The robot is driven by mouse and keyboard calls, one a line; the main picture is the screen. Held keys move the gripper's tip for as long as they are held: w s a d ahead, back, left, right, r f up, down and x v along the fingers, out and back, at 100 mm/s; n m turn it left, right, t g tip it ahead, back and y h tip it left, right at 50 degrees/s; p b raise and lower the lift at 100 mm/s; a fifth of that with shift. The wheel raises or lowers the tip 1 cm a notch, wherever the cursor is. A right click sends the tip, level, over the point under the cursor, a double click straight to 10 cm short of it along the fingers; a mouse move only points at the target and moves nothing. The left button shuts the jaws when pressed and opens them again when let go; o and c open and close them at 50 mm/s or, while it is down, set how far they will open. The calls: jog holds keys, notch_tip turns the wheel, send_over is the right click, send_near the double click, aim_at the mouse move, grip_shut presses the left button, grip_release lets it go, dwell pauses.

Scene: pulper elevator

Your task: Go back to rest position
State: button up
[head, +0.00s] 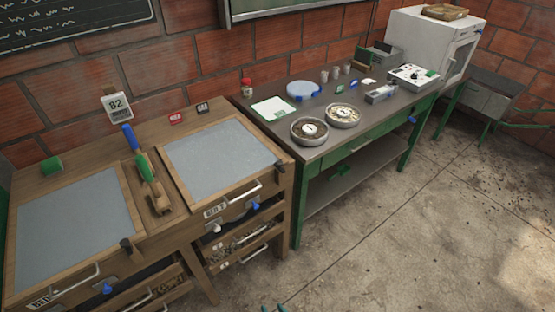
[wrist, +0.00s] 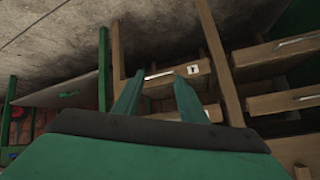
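My gripper (wrist: 158,98) shows in the wrist view, with two green fingers apart and nothing between them. Beyond the fingers are wooden drawer fronts and posts of the wooden bench (wrist: 215,45); the picture there looks turned over. I cannot tell whether a finger touches the wood. In the head view only small green tips show at the bottom edge, and the rest of my arm is out of view. The wooden bench (head: 152,225) stands at the left in the head view, with two grey screened panels on top.
A green table (head: 335,155) beside the bench bears two round dishes (head: 326,122), a scale (head: 412,76) and small items. A white cabinet (head: 425,45) stands at the far right. A brick wall (head: 190,60) closes the back. The concrete floor (head: 430,220) at the right is clear.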

jog(key=s+d+r+m+t+h, duration=0.2)
jog(key=s+r+h, duration=0.2)
jog(key=s+r, duration=0.8)
jog(key=s+r+t, duration=0.1)
jog(key=s+r, duration=0.2)
jog(key=r, duration=0.3)
jog(key=s+r+t, duration=0.2)
jog(key=s+r, duration=0.1)
jog(key=r, duration=0.3)
jog(key=s+r+n+t, duration=0.1)
jog(key=s+r, duration=0.2)
jog(key=r, duration=0.3)
jog(key=shift+s+a+r, duration=0.25)
jog(key=shift+s+a, duration=0.05)
